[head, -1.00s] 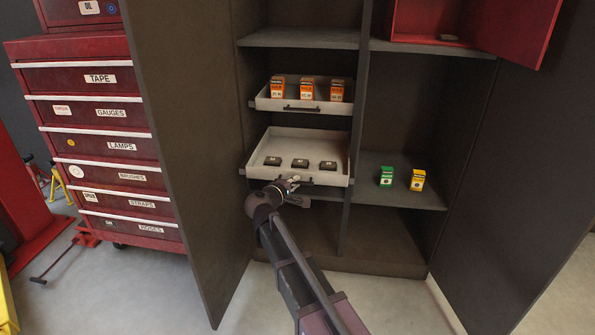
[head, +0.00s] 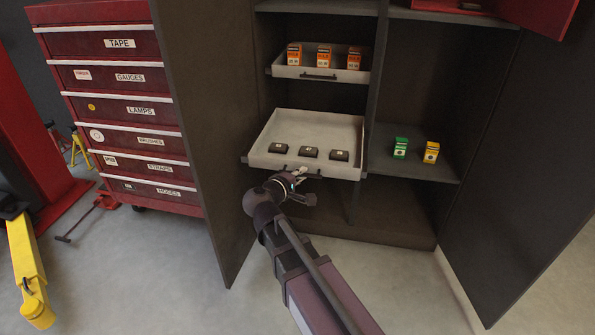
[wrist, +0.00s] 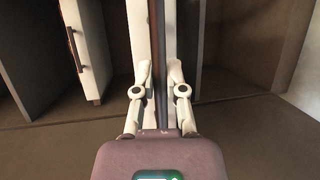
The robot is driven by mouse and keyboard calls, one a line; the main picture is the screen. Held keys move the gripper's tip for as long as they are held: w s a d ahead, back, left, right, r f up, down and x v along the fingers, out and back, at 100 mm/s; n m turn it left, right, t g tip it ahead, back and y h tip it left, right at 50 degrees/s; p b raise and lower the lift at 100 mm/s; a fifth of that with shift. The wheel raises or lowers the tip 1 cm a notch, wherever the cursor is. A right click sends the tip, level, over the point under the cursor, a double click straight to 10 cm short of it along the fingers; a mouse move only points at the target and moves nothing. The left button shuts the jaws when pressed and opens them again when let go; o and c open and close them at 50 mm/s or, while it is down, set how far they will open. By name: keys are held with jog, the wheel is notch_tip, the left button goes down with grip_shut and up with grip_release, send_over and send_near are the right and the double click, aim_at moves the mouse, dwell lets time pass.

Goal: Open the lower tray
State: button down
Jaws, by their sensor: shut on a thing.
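The lower tray (head: 348,171) is a pale drawer in the left bay of the open dark cabinet. It sticks out well past its shelf, with three small dark boxes (head: 310,152) inside. My gripper (head: 301,173) is at the middle of its front edge. In the wrist view, the fingers of my gripper (wrist: 159,88) are closed on both sides of the dark bar handle (wrist: 159,50) of this tray. The tray's pale front (wrist: 140,35) runs beside the handle. In the head view my gripper largely hides the handle.
The upper tray (head: 350,76), with three orange boxes (head: 324,57), sits above and further in; it also shows in the wrist view (wrist: 92,45). Green (head: 400,148) and yellow (head: 431,152) boxes stand on the right shelf. Open cabinet doors (head: 205,120) flank both sides. The floor in front is clear.

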jog(key=shift+w+a, duration=0.1)
jog(key=shift+a, duration=0.05)
jog(key=c, duration=0.8)
grip_release()
jog(key=shift+o, duration=0.6)
